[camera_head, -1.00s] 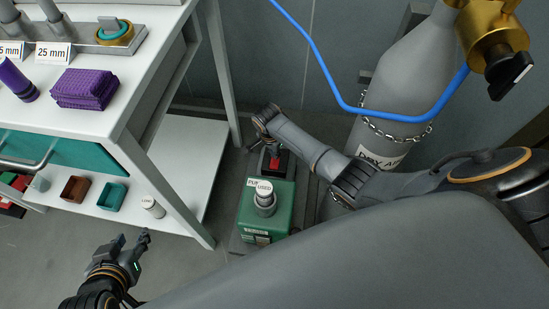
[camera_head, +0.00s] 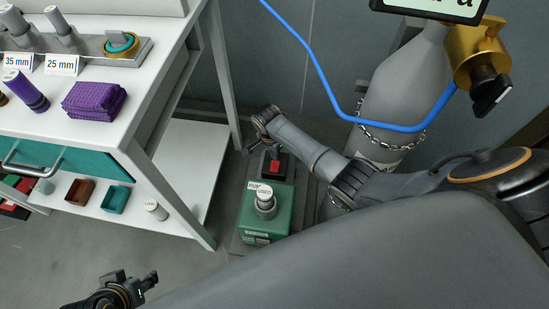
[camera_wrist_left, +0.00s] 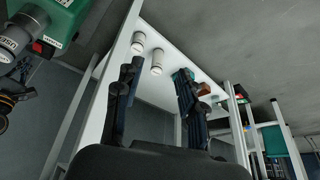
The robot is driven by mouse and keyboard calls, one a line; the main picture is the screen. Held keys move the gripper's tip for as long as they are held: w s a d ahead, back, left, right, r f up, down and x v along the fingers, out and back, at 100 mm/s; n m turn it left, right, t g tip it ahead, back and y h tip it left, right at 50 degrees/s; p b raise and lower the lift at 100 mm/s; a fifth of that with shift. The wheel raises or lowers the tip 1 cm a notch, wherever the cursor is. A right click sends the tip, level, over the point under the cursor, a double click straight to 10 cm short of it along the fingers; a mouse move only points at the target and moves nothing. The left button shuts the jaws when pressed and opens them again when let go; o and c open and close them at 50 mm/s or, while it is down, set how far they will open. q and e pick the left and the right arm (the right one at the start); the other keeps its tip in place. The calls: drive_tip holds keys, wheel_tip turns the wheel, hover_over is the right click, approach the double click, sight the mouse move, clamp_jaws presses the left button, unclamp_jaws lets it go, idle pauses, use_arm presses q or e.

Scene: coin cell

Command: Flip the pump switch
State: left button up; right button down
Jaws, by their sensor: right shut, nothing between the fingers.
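The green pump (camera_head: 281,218) stands on the floor beside the white workbench, with a white-labelled cylinder on top. A red rocker switch (camera_head: 275,167) in a black housing sits at its far end. My right gripper (camera_head: 264,142) is shut and empty, just above and left of the switch housing; whether it touches is hidden. The switch's tilt is too small to tell. My left gripper (camera_head: 151,280) is empty, low at the left and away from the pump. In the left wrist view its fingers (camera_wrist_left: 153,85) are spread apart. The pump (camera_wrist_left: 62,15) and a red part (camera_wrist_left: 37,47) show there too.
The white workbench (camera_head: 190,75) stands left, its leg close to the pump. Its lower shelf (camera_head: 190,160) holds a brown bin, a teal bin and a white cylinder. A grey gas cylinder (camera_head: 400,95) with chain and blue hose stands behind my right arm.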

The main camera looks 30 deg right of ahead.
sight(275, 163)
drive_tip(key=shift+r+p, duration=0.35)
drive_tip(key=shift+r, duration=0.15)
drive_tip(key=shift+r+p, duration=0.45)
drive_tip(key=shift+p, duration=0.15)
drive_tip(key=shift+r+p, duration=0.6)
drive_tip(key=shift+p, duration=0.1)
use_arm(q)
wheel_tip(275, 163, down, 8)
drive_tip(key=g, duration=0.1)
drive_tip(key=shift+s, duration=0.1)
